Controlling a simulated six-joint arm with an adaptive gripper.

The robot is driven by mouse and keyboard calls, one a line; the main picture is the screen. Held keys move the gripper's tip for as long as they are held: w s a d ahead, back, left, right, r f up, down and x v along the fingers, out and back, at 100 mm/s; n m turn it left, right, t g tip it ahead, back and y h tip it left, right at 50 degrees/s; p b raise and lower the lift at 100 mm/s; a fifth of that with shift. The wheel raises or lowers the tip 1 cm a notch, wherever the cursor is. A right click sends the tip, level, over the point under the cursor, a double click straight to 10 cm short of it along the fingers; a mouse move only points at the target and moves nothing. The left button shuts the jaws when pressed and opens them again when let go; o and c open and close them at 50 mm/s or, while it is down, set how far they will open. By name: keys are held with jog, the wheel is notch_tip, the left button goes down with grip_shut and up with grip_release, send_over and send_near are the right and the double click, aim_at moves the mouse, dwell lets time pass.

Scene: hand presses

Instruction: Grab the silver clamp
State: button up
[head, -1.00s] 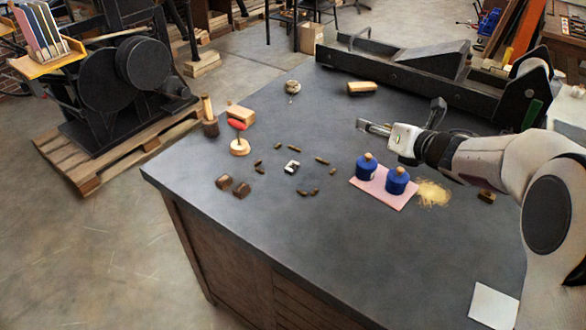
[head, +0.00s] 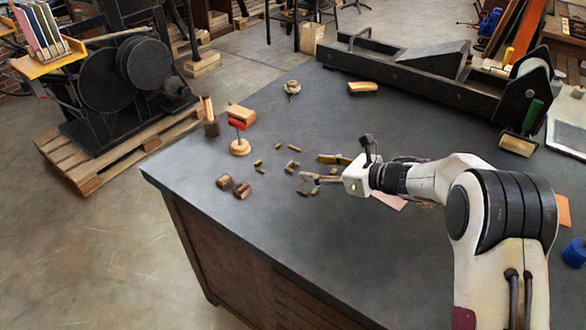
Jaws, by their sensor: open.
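The silver clamp (head: 292,166) appears as a small greyish piece on the dark table, among several small brown pieces; its detail is too small to make out. My gripper (head: 311,168) is open, its two fingers spread and pointing left. It is low over the table, just right of the clamp, with nothing seen between the fingers. I cannot tell whether a fingertip touches the clamp.
A long black press (head: 420,75) fills the back. A pink sheet (head: 391,201) is partly behind my arm. The front table area is clear.

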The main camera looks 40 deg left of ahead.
aim_at(292, 165)
jog(key=shift+x, duration=1.25)
jog(key=shift+x, duration=2.65)
jog(key=shift+s, duration=0.1)
jog(key=c, duration=1.3)
